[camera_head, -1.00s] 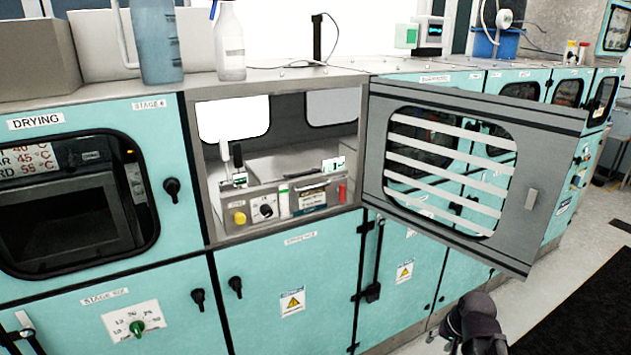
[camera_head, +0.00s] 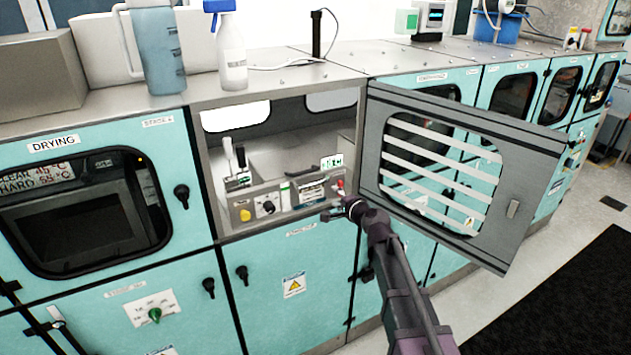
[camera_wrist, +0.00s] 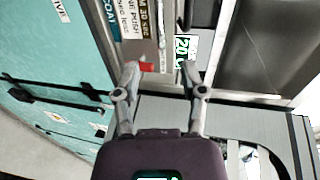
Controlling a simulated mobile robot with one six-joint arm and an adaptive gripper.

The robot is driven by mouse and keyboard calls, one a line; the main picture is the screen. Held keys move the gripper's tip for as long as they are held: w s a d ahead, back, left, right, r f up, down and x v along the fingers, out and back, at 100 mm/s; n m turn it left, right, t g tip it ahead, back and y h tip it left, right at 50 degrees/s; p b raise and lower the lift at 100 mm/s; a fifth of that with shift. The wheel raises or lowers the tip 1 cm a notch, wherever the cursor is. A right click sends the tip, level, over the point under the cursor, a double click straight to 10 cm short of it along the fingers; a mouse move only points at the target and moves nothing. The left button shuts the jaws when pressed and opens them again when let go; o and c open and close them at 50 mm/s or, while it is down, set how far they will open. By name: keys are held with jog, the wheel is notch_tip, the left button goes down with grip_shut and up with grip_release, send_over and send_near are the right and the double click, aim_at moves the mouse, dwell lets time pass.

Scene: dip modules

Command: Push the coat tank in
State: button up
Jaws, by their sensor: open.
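Contact cannot be told. My gripper holds nothing visible.
The slatted window door (camera_head: 440,170) stands open to the right, close beside my arm. The compartment's metal frame (camera_head: 205,185) borders the opening. A spray bottle (camera_head: 232,60) and a blue jug (camera_head: 158,55) stand on the counter above. The drying cabinet (camera_head: 80,205) is at left.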

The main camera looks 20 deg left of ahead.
aim_at(316, 184)
dwell(0.3)
jog(key=b+x, duration=0.3)
jog(key=x, duration=1)
jog(key=shift+w+a+f, duration=0.1)
jog(key=shift+w+a, duration=0.1)
jog(key=shift+a, duration=0.1)
grip_shut()
